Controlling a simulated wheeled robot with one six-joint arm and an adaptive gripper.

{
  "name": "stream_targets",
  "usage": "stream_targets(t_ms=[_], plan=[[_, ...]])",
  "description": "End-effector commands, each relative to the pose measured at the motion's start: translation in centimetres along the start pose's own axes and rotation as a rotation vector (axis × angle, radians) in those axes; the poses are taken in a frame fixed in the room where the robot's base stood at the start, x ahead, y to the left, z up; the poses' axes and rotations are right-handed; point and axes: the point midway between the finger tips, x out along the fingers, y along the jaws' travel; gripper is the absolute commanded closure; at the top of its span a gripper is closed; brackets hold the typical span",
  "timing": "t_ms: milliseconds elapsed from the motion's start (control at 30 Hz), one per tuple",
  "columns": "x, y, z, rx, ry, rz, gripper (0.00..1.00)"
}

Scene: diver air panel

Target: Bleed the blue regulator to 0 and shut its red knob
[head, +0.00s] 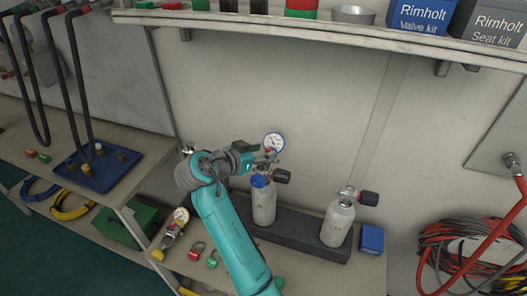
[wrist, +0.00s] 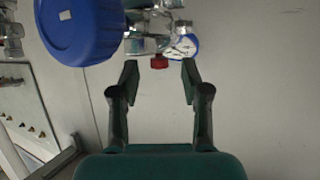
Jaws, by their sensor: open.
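The blue regulator sits on a grey cylinder (head: 263,206) in the head view, with a large blue knob (head: 260,181) and a blue-rimmed gauge (head: 274,143). In the wrist view the blue knob (wrist: 75,28) fills the upper left, and the gauge (wrist: 185,46) shows behind the metal fittings; its reading is too small to tell. The small red knob (wrist: 159,62) hangs below the fittings, just beyond and roughly between my fingertips. My gripper (wrist: 160,76) is open and empty, apart from the red knob. In the head view my gripper (head: 262,158) is beside the regulator, and I cannot make out the red knob.
A second cylinder (head: 337,222) stands right in the same dark rack (head: 297,231), beside a blue box (head: 372,239). A shelf (head: 300,26) runs above; the wall is close behind.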

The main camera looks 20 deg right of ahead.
Motion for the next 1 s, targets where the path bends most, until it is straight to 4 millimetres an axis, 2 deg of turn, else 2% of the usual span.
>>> stream_targets(t_ms=[133,433,600,633,1000], plan=[[0.89,0.05,0.01,0.001,-0.001,0.001,0.53],[1.02,0.03,0.02,0.001,-0.001,0.0,0.53],[1.02,0.03,0.02,0.001,-0.001,0.0,0.96],[1.01,0.03,0.02,0.0,-0.001,0.0,1.0],[1.02,0.17,0.02,-0.013,0.0,-0.034,1.0]])
